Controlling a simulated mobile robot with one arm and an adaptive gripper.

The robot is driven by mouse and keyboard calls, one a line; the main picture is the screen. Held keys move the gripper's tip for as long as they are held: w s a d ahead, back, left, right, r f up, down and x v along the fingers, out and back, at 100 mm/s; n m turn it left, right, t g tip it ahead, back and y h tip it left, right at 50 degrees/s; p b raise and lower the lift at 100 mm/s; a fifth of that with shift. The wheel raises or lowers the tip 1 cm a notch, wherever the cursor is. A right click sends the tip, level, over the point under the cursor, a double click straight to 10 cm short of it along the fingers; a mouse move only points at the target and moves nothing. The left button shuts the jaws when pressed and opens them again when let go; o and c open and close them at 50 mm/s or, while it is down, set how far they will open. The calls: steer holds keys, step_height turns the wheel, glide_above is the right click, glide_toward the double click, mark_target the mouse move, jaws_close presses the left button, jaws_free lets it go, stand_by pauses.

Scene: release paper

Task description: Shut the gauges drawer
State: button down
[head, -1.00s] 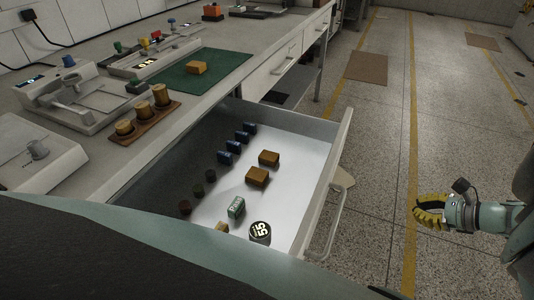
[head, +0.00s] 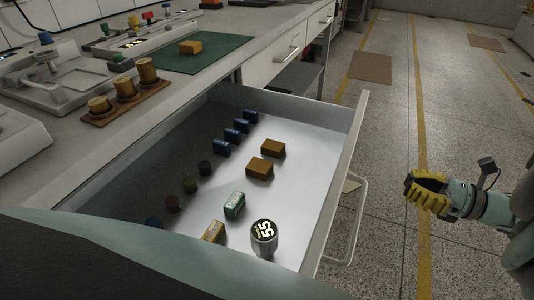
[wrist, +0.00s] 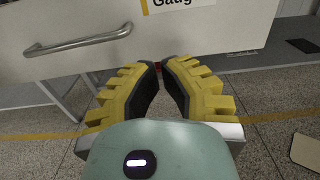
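The gauges drawer (head: 345,165) stands pulled far out from the bench, with its front panel and metal handle (head: 355,225) facing right. In the wrist view its pale front (wrist: 215,40) fills the top, with a label reading "Gaug" (wrist: 165,4) cut off by the edge and the bar handle (wrist: 78,42) at upper left. My gripper (head: 408,184) is out to the right of the drawer, in front of its face and apart from the handle. Its yellow fingers (wrist: 160,66) are brought together at the tips and hold nothing.
The bench top (head: 225,75) bears instruments and a green mat (head: 205,57). The floor (head: 390,130) right of the drawer is clear.

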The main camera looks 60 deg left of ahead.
steer(key=p+x, duration=0.4)
steer(key=x, duration=0.7)
steer(key=shift+s+a, duration=0.2)
steer(key=shift+a, duration=0.1)
